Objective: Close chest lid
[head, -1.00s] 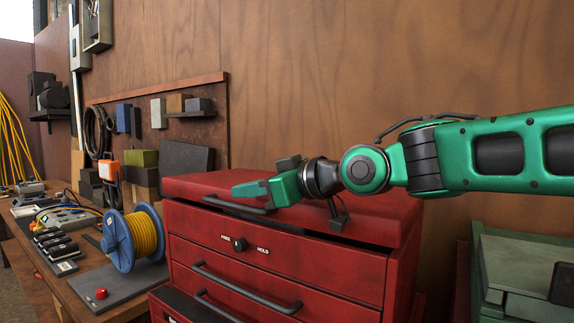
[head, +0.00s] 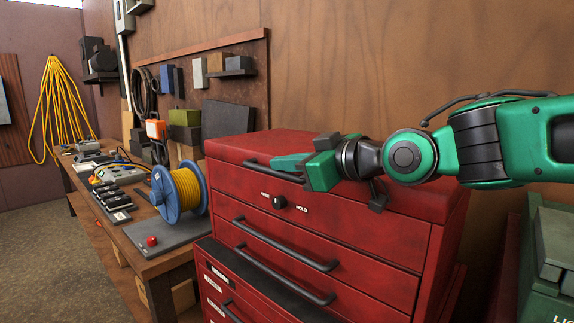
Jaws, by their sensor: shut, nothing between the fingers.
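The red tool chest (head: 312,235) stands right of the bench. Its lid (head: 400,200) lies down over the chest top, and no dark gap shows along the part of its front edge that I can see. A dark bar handle (head: 258,165) runs along the lid's front. My gripper (head: 296,164) is shut and empty. A round dial (head: 280,202) marked FREE and HOLD sits on the front panel below the handle.
Drawers with bar handles (head: 285,245) face me. The workbench at left holds a blue reel of yellow cable (head: 180,195) and a grey plate with a red button (head: 151,241). A green case (head: 550,250) stands at right. A wooden wall is behind.

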